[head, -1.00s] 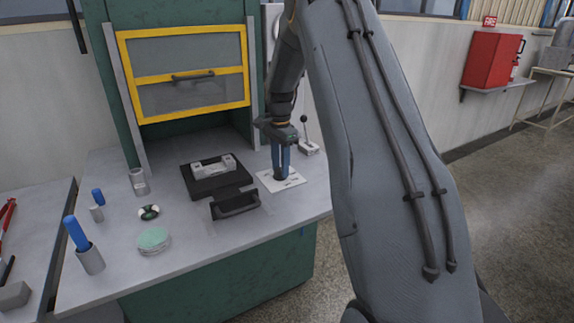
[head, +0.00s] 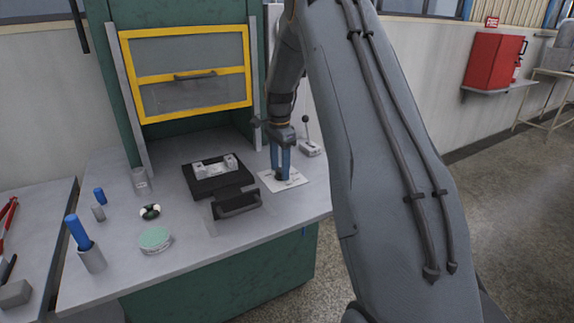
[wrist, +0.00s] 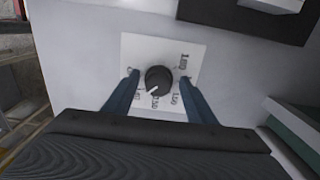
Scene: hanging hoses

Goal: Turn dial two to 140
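A round black dial (wrist: 158,80) sits on a white plate (wrist: 135,48) with printed numbers, too small to read surely. A pale mark on the dial points to the lower left in the wrist view. My gripper (wrist: 159,77) is open, with one blue finger on each side of the dial and a visible gap on both sides. In the head view my gripper (head: 282,176) points down over the white plate (head: 298,178), and its fingers largely hide the dial. I cannot tell from the plate whether this is dial two.
A black tray with a grey block (head: 214,167) and a black handled piece (head: 237,203) lie left of the plate. A small lever box (head: 310,148) stands behind it. A green-topped round dish (head: 155,239) and blue-handled tools are further left.

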